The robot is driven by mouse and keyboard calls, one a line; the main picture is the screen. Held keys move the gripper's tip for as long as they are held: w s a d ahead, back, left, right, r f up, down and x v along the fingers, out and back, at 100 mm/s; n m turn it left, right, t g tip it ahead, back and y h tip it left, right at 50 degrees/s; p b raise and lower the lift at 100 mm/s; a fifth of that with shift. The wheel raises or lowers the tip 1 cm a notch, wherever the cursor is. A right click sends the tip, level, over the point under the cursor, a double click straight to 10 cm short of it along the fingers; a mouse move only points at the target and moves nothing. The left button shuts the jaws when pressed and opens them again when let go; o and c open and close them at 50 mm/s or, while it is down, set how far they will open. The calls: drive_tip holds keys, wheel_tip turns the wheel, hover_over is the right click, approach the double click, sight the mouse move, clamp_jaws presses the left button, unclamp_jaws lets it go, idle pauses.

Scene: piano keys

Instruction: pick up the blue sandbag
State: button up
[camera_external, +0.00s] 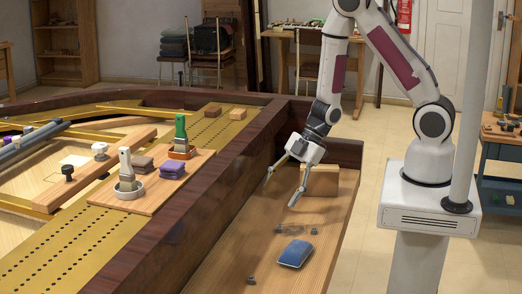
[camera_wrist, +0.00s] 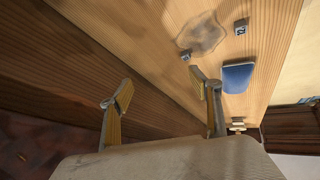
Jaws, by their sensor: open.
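The blue sandbag (camera_external: 295,253) lies flat on the wooden keybed surface, toward the front right in the external view. It also shows in the wrist view (camera_wrist: 238,77), right of the right finger. My gripper (camera_external: 281,197) is above the wooden surface, behind and a little left of the sandbag. Its two fingers are spread apart with nothing between them, and it does not touch the sandbag. In the wrist view my gripper (camera_wrist: 162,82) shows both fingertips over bare wood.
A wooden block (camera_external: 320,181) stands beyond the gripper. Small dark cubes (camera_external: 252,280) and a faint stain (camera_external: 292,230) are near the sandbag. A dark raised rim (camera_external: 215,190) runs along the left.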

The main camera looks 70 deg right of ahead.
sight(288, 267)
drive_tip(key=s+a+f+y, duration=0.1)
drive_tip(key=a, duration=0.1)
drive_tip(key=s+a+f+n+g+y, duration=0.1)
drive_tip(key=s+a+f, duration=0.1)
drive_tip(key=s+a+f+y, duration=0.1)
drive_tip(key=s+a, duration=0.1)
drive_tip(key=shift+s+f+y, duration=0.15)
drive_tip(key=shift+f+y, duration=0.05)
drive_tip(key=shift+y, duration=0.1)
drive_tip(key=s+a+y, duration=0.1)
drive_tip(key=s+a, duration=0.1)
drive_tip(key=s+a+g+y, duration=0.1)
drive_tip(key=s+a+y, duration=0.1)
drive_tip(key=s, duration=0.1)
drive_tip(key=shift+a+f+n, duration=0.2)
drive_tip(key=shift+n, duration=0.2)
drive_tip(key=shift+s+a+r+y, duration=0.1)
drive_tip(key=shift+s+a+y, duration=0.2)
drive_tip(key=shift+y, duration=0.1)
drive_tip(key=shift+x, duration=1.3)
drive_tip(key=shift+a, duration=0.1)
drive_tip(key=shift+x, duration=2.5)
